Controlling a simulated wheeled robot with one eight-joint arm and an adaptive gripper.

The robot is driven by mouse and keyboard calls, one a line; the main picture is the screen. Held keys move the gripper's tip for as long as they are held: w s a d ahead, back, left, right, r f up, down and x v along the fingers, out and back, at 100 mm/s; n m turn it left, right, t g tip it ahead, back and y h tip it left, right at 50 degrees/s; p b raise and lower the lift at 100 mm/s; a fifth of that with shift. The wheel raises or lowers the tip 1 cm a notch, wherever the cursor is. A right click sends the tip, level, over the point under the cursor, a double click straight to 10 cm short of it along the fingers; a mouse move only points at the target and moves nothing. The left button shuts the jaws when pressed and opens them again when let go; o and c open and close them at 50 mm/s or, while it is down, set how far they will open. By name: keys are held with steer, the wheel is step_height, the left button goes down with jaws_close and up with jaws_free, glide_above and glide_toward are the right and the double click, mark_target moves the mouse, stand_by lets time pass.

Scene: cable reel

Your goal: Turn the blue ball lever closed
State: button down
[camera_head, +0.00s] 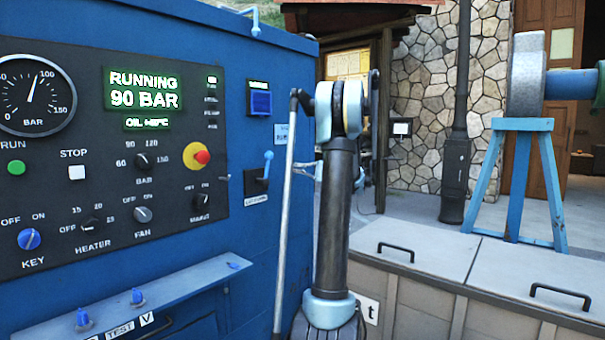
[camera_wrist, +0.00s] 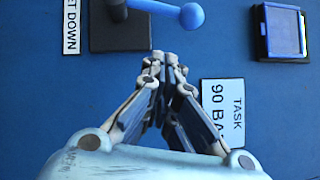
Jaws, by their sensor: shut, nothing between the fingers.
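The blue ball lever (camera_wrist: 192,16) shows at the top of the wrist view. Its blue arm runs left to a black block (camera_wrist: 118,28) on the blue cabinet side. In the head view the lever (camera_head: 268,158) points up from its black plate, ball at the top. My gripper (camera_wrist: 165,58) is shut and empty in the wrist view. Its fingertips are just below the lever in that picture, apart from the ball as far as I can tell. In the head view my arm hides most of the gripper.
The control panel (camera_head: 115,190) has a red mushroom button (camera_head: 202,157) and a green "RUNNING 90 BAR" display (camera_head: 144,90). Lidded boxes (camera_head: 420,247) with handles stand at right.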

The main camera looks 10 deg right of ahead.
steer(key=a+r, duration=0.1)
steer(key=a, duration=0.5)
steer(key=shift+s+a+r, duration=0.2)
steer(key=shift+s+a, duration=0.05)
steer(key=shift+a, duration=0.05)
steer(key=shift+a, duration=0.1)
